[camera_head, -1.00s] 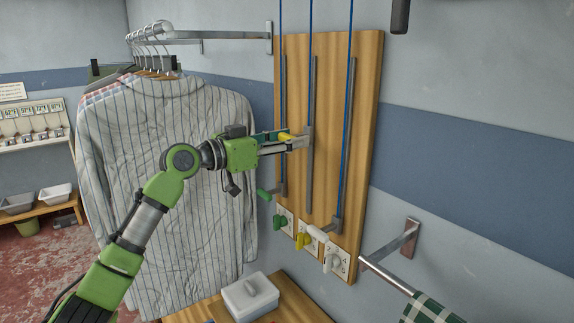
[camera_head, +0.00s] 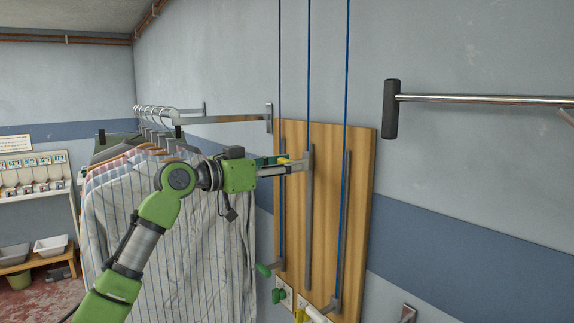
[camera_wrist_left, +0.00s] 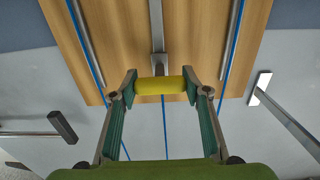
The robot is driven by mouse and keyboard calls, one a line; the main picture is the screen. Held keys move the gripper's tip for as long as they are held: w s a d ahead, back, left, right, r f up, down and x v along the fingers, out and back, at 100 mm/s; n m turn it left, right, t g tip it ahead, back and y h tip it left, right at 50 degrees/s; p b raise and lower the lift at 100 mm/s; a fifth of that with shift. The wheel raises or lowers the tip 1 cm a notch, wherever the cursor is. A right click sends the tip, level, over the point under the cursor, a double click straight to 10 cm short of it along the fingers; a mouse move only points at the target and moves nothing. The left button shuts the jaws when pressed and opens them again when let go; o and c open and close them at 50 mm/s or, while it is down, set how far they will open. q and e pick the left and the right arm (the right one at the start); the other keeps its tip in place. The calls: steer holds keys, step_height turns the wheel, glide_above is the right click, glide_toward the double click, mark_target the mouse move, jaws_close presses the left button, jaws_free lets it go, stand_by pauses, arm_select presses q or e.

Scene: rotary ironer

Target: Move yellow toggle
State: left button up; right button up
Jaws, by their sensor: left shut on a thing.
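The yellow toggle (camera_head: 283,159) is a short yellow cylinder on a grey bracket that rides the middle rail (camera_head: 309,225) of the wooden board (camera_head: 330,200). The bracket is near the top end of this rail. My left gripper (camera_head: 284,164) is shut on the toggle. In the left wrist view, the yellow toggle (camera_wrist_left: 160,86) lies crosswise between the two fingertips, with the bracket behind it. My right gripper is not in view.
A green toggle (camera_head: 263,269) is low on the left rail. A white toggle (camera_head: 315,314) is low on the right. Hung striped shirts (camera_head: 165,235) are behind my left arm. A metal bar with a dark end (camera_head: 391,109) juts out at upper right. Blue cords (camera_head: 309,70) run upward.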

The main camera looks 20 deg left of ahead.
arm_select(q)
steer(key=shift+a+r, duration=0.15)
steer(key=shift+r, duration=0.35)
steer(key=o, duration=1.6)
steer(key=shift+c, duration=0.2)
steer(key=shift+o, duration=0.3)
steer(key=shift+f, duration=0.15)
steer(key=shift+f, duration=0.1)
steer(key=shift+s+a+f, duration=0.1)
steer(key=shift+s+a, duration=0.2)
steer(key=shift+s, duration=0.15)
steer(key=v, duration=1.1)
